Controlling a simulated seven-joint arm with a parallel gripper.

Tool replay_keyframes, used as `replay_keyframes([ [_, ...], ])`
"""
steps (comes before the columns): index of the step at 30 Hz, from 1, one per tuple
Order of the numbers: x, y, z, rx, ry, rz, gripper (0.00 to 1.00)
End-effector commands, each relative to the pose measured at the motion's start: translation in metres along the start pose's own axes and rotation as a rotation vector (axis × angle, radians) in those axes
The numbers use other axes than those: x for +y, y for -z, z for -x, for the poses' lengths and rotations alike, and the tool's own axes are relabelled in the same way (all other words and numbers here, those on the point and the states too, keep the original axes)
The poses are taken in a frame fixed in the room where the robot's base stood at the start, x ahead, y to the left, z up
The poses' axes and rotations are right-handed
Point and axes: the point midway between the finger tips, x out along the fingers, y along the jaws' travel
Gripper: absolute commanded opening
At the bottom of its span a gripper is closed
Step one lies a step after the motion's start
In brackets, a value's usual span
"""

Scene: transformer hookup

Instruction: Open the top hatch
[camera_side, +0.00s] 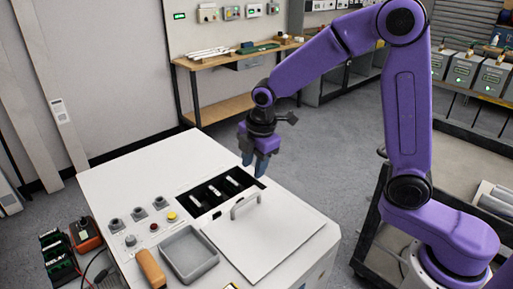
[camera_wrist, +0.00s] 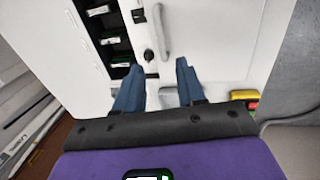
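The top hatch (camera_side: 268,238) is a flat white panel on top of the white cabinet, with a raised grey bar handle (camera_side: 245,204). In the wrist view the hatch (camera_wrist: 212,38) has its handle (camera_wrist: 163,32) ahead of my fingertips. Beside the hatch is a dark recess (camera_side: 207,208) with several white-topped parts inside; it also shows in the wrist view (camera_wrist: 121,60). My gripper (camera_side: 253,166) points down above the far side of the recess and handle, apart from both. In the wrist view its blue fingers (camera_wrist: 157,80) are spread with nothing between them.
A grey tray (camera_side: 188,254), several knobs (camera_side: 137,213) and a brown handle-like block (camera_side: 151,268) sit on the cabinet's near left part. A yellow and red button box (camera_wrist: 246,97) is right of my fingers in the wrist view. The cabinet's far left top is bare.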

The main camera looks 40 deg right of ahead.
Motion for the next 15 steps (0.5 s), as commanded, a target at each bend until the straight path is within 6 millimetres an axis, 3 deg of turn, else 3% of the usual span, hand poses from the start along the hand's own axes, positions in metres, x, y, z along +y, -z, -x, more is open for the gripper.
replay_keyframes([
  [6, 0.001, 0.0, 0.036, 0.002, -0.004, -0.001, 0.39],
  [15, 0.0, 0.0, 0.05, 0.0, 0.0, -0.001, 0.39],
])
